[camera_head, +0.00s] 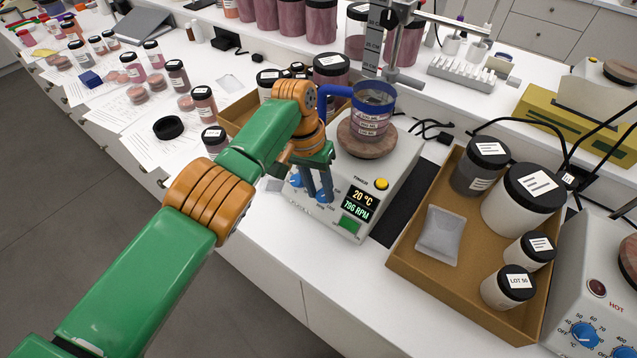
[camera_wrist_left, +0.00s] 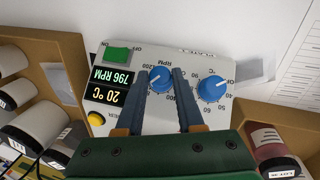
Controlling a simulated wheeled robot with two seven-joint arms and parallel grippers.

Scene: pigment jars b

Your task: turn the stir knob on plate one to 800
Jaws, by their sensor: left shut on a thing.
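Plate one (camera_head: 379,169) is a pale hot plate whose display (camera_head: 360,203) reads 20 °C and 796 RPM. My left gripper (camera_head: 320,196) is at its front panel, with its fingers pointing down at the knobs. In the left wrist view the blue stir knob (camera_wrist_left: 160,79), marked RPM, sits between the fingers of the left gripper (camera_wrist_left: 166,84), which is shut on it. The blue temperature knob (camera_wrist_left: 212,89), marked °C, is beside it, outside the fingers. A blue-rimmed beaker (camera_head: 372,112) stands on the plate's round top. My right gripper is not in view.
A cardboard tray (camera_head: 408,262) with several black-lidded jars and a grey packet is right of the plate. A second hot plate (camera_head: 572,290) stands at the far right. Jars and papers cover the left bench. The bench front (camera_head: 290,235) is clear.

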